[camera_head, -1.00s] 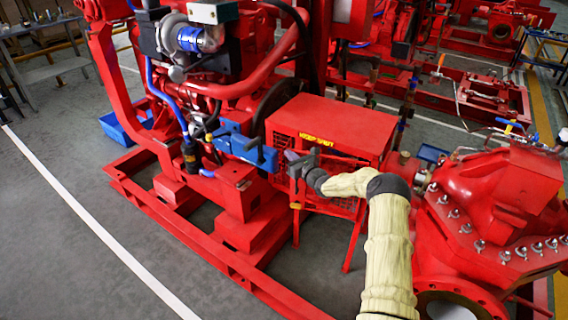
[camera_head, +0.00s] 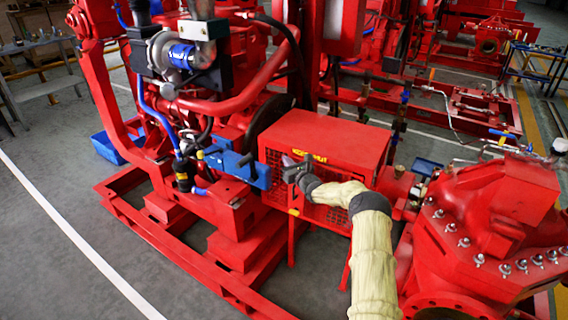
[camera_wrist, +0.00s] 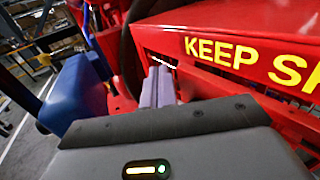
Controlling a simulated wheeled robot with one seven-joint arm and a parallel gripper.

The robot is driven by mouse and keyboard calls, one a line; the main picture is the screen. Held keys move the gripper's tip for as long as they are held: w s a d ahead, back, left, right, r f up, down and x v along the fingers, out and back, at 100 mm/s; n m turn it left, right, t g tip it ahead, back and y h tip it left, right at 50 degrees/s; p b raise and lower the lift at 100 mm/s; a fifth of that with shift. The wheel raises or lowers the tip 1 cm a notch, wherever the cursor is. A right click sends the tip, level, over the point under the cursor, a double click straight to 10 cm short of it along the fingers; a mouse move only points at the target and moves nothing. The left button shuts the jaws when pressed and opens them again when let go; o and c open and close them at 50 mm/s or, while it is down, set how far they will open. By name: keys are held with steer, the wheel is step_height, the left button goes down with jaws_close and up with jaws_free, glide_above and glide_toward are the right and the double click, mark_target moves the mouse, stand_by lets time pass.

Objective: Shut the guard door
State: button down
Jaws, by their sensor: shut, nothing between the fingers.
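The guard is a red box (camera_head: 335,133) with a flat top, yellow lettering and mesh panels. Its door, on the mesh front (camera_head: 328,213), is partly hidden behind my gripper and forearm; I cannot tell how far it stands open. My gripper (camera_head: 290,163) is shut and empty at the front left of the guard, just below the lettering. In the wrist view the closed fingers (camera_wrist: 158,87) point at the red guard, left of the yellow "KEEP S" lettering (camera_wrist: 245,58). I cannot tell whether the fingertips touch it.
A blue block (camera_head: 238,167) on the engine stands close to the left of my gripper; it also shows in the wrist view (camera_wrist: 80,95). A red pump (camera_head: 490,220) with bolts stands at right. Grey floor (camera_head: 50,250) is free at left.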

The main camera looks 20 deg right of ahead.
steer(key=shift+s+d, duration=0.1)
steer(key=shift+s+d, duration=0.25)
steer(key=shift+s, duration=0.2)
steer(key=p+v, duration=0.3)
steer(key=v, duration=1.3)
steer(key=shift+a, duration=0.2)
steer(key=shift+s, duration=0.1)
